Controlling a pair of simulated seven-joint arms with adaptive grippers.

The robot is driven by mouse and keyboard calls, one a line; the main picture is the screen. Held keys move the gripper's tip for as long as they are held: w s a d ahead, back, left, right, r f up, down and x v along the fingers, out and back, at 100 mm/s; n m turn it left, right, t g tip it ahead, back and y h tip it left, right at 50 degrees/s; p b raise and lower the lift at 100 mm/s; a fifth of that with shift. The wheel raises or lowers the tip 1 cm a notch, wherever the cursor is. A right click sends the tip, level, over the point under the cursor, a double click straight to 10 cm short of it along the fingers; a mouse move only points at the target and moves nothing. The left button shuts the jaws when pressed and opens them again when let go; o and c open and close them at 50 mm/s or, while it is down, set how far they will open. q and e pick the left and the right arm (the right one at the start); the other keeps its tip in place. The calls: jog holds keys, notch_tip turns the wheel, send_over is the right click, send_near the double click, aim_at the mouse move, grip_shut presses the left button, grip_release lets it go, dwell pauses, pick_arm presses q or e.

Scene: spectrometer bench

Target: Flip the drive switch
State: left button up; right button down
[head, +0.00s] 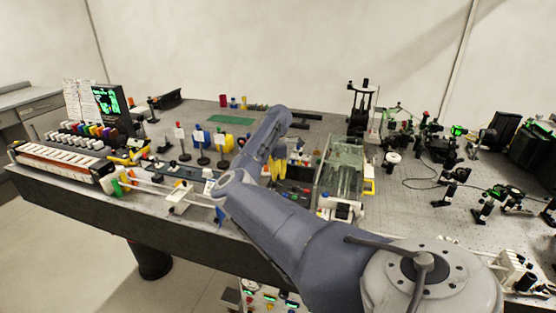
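No drive switch can be made out for certain. A dark panel with small red parts (293,188) lies on the bench just beyond my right arm and is partly hidden by it. A control box with green displays and knobs (268,298) stands below the bench's front edge, cut by the bottom of the picture. My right arm (262,142) reaches from the lower right across the bench. Its far end is over the middle of the bench, among small parts. My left gripper is out of view.
A clear lidded case (341,168) stands right of my arm. Optics mounts (435,145) and cables crowd the right side. A long white-topped rack (62,163), a green-lit screen (108,99) and several posts fill the left. The bench's back strip is mostly free.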

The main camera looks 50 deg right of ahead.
jog(key=shift+r, duration=3.45)
